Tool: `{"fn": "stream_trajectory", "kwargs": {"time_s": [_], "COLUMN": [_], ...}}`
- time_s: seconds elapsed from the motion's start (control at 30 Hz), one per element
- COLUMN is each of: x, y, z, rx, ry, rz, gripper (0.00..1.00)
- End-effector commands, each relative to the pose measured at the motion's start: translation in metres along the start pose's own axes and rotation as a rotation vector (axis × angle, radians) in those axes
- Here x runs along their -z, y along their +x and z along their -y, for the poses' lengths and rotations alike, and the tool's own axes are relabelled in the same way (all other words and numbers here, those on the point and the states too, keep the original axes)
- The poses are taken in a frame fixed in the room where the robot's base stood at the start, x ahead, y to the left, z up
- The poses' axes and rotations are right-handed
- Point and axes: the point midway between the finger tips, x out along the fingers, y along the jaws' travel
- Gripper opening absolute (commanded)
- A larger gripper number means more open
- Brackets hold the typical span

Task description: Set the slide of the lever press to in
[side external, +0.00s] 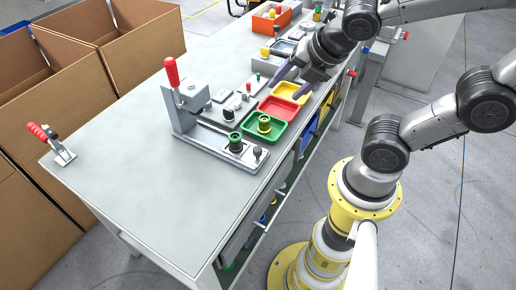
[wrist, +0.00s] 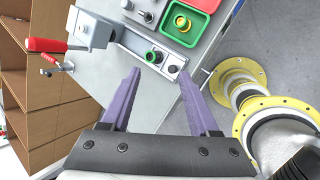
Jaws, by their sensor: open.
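The lever press (side external: 186,108) is a grey block with an upright red-handled lever (side external: 172,72). It stands on a long grey base at the near part of the bench. Its slide carries a green cup-like part (side external: 235,141) and sits toward the base's front end, clear of the press head. A small dark knob (side external: 258,152) is at that front end; it also shows in the wrist view (wrist: 173,69). My gripper (side external: 293,86) is open and empty, above the bench and to the right of the press. Its purple fingers (wrist: 160,72) point toward the knob in the wrist view.
Green (side external: 280,138), red (side external: 283,107) and yellow (side external: 301,90) trays line the bench's right edge beside the press. A red-handled clamp (side external: 52,145) is at the left edge. Cardboard boxes (side external: 140,52) stand beyond it. The near bench top is clear.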

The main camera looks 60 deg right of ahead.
Motion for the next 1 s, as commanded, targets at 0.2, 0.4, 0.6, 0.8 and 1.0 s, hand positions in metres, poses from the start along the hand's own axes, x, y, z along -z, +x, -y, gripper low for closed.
{"fn": "stream_trajectory", "kwargs": {"time_s": [0.2,0.4,0.6,0.8,1.0], "x": [0.023,0.055,0.059,0.061,0.062], "y": [0.04,0.071,0.079,0.1,0.118], "z": [-0.001,0.017,0.019,0.024,0.026], "rx": [0.041,0.108,0.114,0.116,0.113], "ry": [-0.661,-0.961,-0.974,-0.972,-0.97], "rz": [-0.047,-0.143,-0.152,-0.155,-0.152], "gripper": [0.61,0.61,0.61,0.61,0.61]}}
